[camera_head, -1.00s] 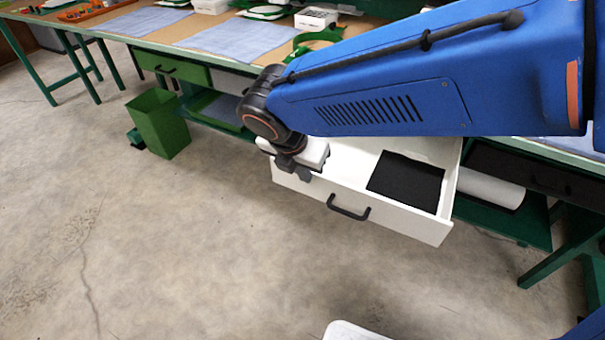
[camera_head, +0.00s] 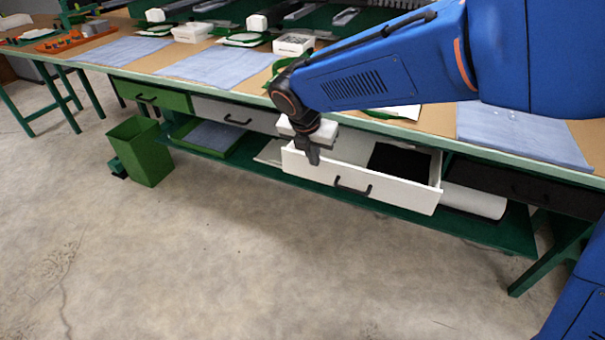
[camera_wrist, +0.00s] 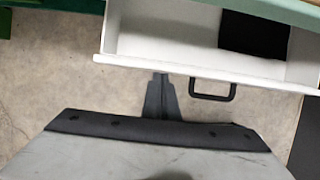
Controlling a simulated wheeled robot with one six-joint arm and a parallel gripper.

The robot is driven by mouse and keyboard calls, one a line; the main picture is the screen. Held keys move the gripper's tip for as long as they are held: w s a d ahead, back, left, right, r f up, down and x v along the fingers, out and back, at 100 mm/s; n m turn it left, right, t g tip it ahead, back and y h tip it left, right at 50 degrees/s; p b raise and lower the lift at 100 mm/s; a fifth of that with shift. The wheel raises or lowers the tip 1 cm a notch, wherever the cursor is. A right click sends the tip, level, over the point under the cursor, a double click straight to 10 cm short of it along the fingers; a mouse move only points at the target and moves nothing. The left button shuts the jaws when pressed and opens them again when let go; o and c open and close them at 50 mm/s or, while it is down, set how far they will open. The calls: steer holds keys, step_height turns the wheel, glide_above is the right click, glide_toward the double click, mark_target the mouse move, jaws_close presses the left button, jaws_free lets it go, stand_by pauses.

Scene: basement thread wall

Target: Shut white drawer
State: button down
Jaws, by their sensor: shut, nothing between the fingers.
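The white drawer (camera_head: 400,191) stands partly open under the long workbench in the head view, with a black item (camera_head: 398,160) inside at its right. Its dark handle (camera_head: 352,189) is on the middle of the front. My gripper (camera_head: 313,157) is shut and empty at the left part of the drawer front, left of the handle. In the wrist view the gripper (camera_wrist: 161,80) points at the drawer front (camera_wrist: 200,72), its tips at or very near the lower edge; I cannot tell whether they touch. The handle (camera_wrist: 213,92) is to its right.
A green drawer (camera_head: 152,96) and a grey drawer (camera_head: 237,116) are closed at the left, and a dark drawer (camera_head: 560,190) is at the right. A green bin (camera_head: 140,150) stands on the floor. A white roll (camera_head: 473,200) lies on the lower shelf. The front floor is clear.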

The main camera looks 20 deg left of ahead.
steer(key=w, duration=0.7)
steer(key=shift+w+d, duration=0.2)
steer(key=shift+d, duration=0.05)
steer(key=shift+s, duration=0.1)
